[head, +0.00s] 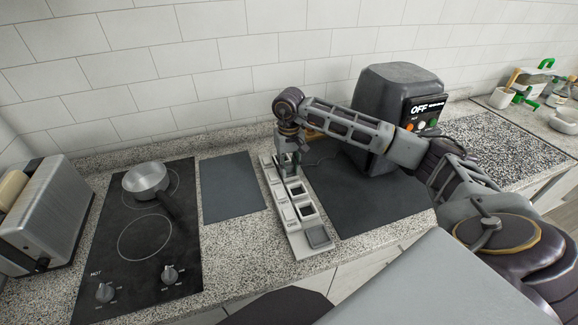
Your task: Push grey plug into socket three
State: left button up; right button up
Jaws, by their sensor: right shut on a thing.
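A long pale socket strip (293,240) lies on the counter, running from the back wall side towards me. Dark open sockets (307,209) show in its right row, and small pale switches run along its left side. A flat grey square block (318,237) sits at its near end. My right gripper (289,168) points down over the far part of the strip. It is shut on what looks like the grey plug, mostly hidden by the fingers. I cannot tell whether the plug touches a socket. My left gripper is not in view.
A dark air fryer (397,90) stands on a dark mat (370,205) behind my right arm, with a thin cable near it. Left of the strip are another mat (230,187), a hob (143,236) with a pot (146,180), and a toaster (48,215).

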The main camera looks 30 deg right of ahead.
jog(key=o, duration=0.6)
jog(key=shift+f, duration=0.15)
jog(key=o, duration=0.5)
jog(key=shift+c, duration=0.2)
jog(key=shift+r, duration=0.6)
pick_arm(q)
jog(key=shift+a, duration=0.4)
pick_arm(e)
notch_tip(320, 180, up, 11)
pick_arm(q)
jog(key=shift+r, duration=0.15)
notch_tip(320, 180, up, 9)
jog(key=p, duration=0.9)
pick_arm(e)
notch_tip(320, 180, up, 9)
pick_arm(q)
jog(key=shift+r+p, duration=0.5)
jog(key=shift+p, duration=0.1)
pick_arm(e)
jog(key=shift+r, duration=0.5)
